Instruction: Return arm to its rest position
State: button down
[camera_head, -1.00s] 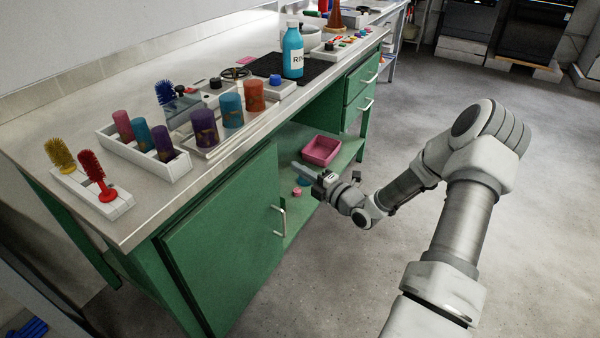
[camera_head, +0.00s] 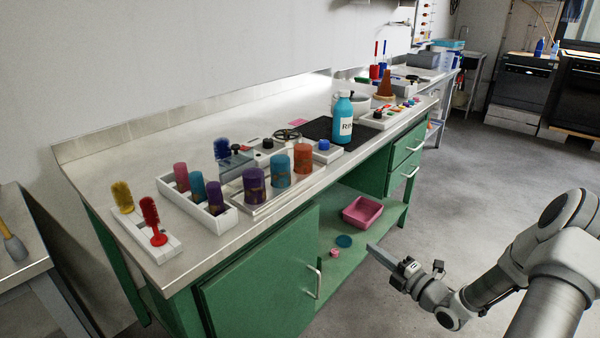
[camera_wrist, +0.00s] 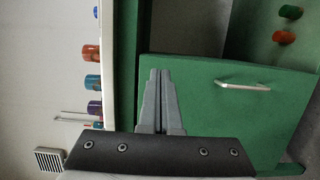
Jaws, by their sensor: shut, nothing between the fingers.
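My gripper (camera_head: 384,257) is shut and empty in the head view. It is in front of the bench, to the right of the lower shelf, apart from everything. In the wrist view its two fingers (camera_wrist: 159,80) lie together in front of the green cabinet door (camera_wrist: 225,110), with nothing between them. My arm reaches in from the lower right of the head view, bent at the elbow.
The steel bench (camera_head: 110,150) carries brushes, cups and a blue bottle (camera_head: 343,118). The floor at right (camera_head: 470,190) is clear.

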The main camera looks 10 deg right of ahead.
jog(key=w+r+m+g+h, duration=0.5)
jog(key=r, duration=0.2)
jog(key=s+a+r+m+g+h+p, duration=0.1)
jog(key=s+a+r+m+h, duration=0.2)
jog(key=r, duration=0.4)
jog(key=s+a+r+m+g+h+p, duration=0.1)
jog(key=s+r+m+h, duration=0.1)
jog(key=s+r+m, duration=0.35)
jog(key=s+a+r+m+g+y+b, duration=0.15)
jog(key=s+a+m, duration=0.25)
jog(key=s+a, duration=0.5)
jog(key=s+a+r+m+g+y+b, duration=0.15)
jog(key=s+a+m, duration=0.35)
jog(key=s, duration=0.8)
notch_tip(320, 180, up, 23)
jog(key=g+p, duration=0.1)
jog(key=p, duration=2.3)
jog(key=shift+s+a+r, duration=0.15)
jog(key=shift+a+r, duration=0.05)
jog(key=shift+a, duration=0.1)
